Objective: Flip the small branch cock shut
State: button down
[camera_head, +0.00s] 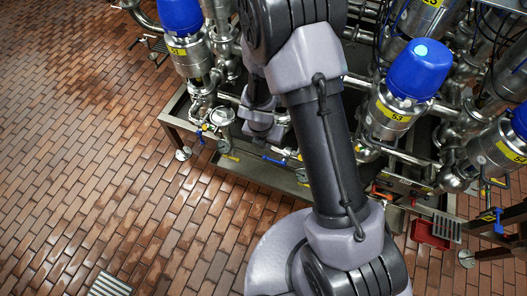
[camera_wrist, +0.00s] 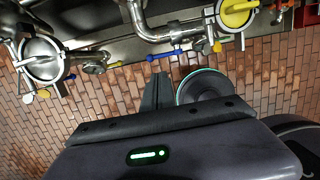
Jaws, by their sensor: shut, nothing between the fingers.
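A blue lever handle, which may be the small branch cock (camera_head: 273,160), lies nearly level at the front edge of the pipe frame. What looks like this lever shows in the wrist view (camera_wrist: 163,54), below a curved steel pipe. Another small blue lever (camera_head: 200,137) hangs by a yellow tag at the left; I cannot tell for certain which is the branch cock. My gripper (camera_wrist: 157,80) shows dark, shut and empty in the wrist view. Its tips appear just below the blue lever, seemingly apart from it. In the head view the fingertips are not clearly visible.
Steel valves with blue caps (camera_head: 181,16) (camera_head: 417,70) stand close around my arm. A round yellow-faced part (camera_wrist: 238,12) and a round steel part (camera_wrist: 40,58) flank the lever. A red bin (camera_head: 433,232) stands at the right. The brick floor at left is mostly clear.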

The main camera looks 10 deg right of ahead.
aim_at(271, 160)
jog(key=shift+d+f, duration=0.1)
jog(key=f+b, duration=0.3)
jog(key=f, duration=0.1)
jog(key=w+d+f+b, duration=0.1)
jog(key=f+b, duration=0.2)
jog(key=f, duration=0.2)
jog(key=d+f+b, duration=0.1)
jog(key=f+b, duration=0.3)
jog(key=shift+w+f, duration=0.3)
jog(key=shift+w, duration=0.1)
jog(key=shift+a+r+p, duration=0.1)
jog(key=shift+r+p, duration=0.05)
jog(key=shift+p, duration=0.7)
